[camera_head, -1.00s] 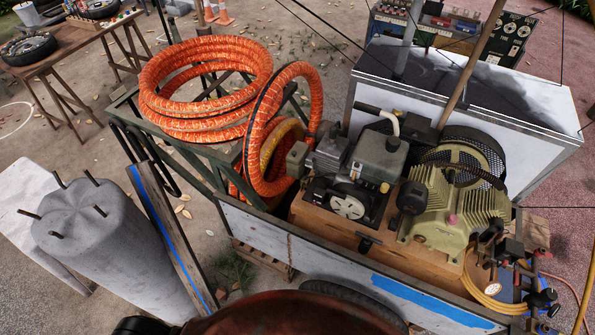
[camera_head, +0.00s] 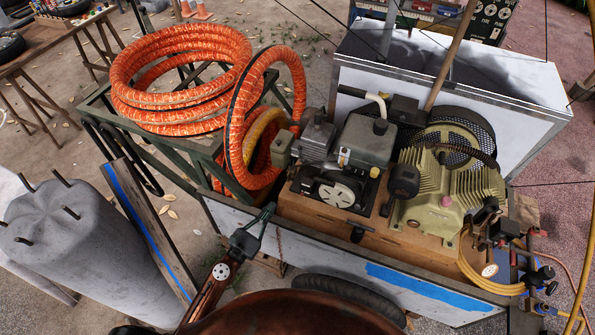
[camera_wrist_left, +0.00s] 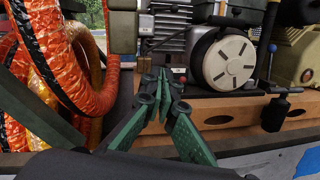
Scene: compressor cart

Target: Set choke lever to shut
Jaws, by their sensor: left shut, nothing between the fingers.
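The engine (camera_head: 345,182) with its pale round recoil cover (camera_head: 337,195) sits on the wooden base of the compressor cart. I cannot clearly make out the choke lever; a small pale tag (camera_wrist_left: 178,70) shows on the engine's lower left side in the left wrist view. My left gripper (camera_head: 267,212) is shut and empty, over the cart's near side wall, left of and in front of the engine. In the left wrist view its green fingers (camera_wrist_left: 161,82) come together just in front of the engine's lower left part and partly hide it. My right gripper is out of view.
Orange hoses (camera_head: 180,75) lie coiled on the green frame at left, one loop (camera_head: 245,150) close to the engine. A black latch (camera_head: 357,232) hangs on the wooden base (camera_head: 320,212). The green compressor (camera_head: 445,195) stands right of the engine. The cart's side wall (camera_head: 330,255) runs below.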

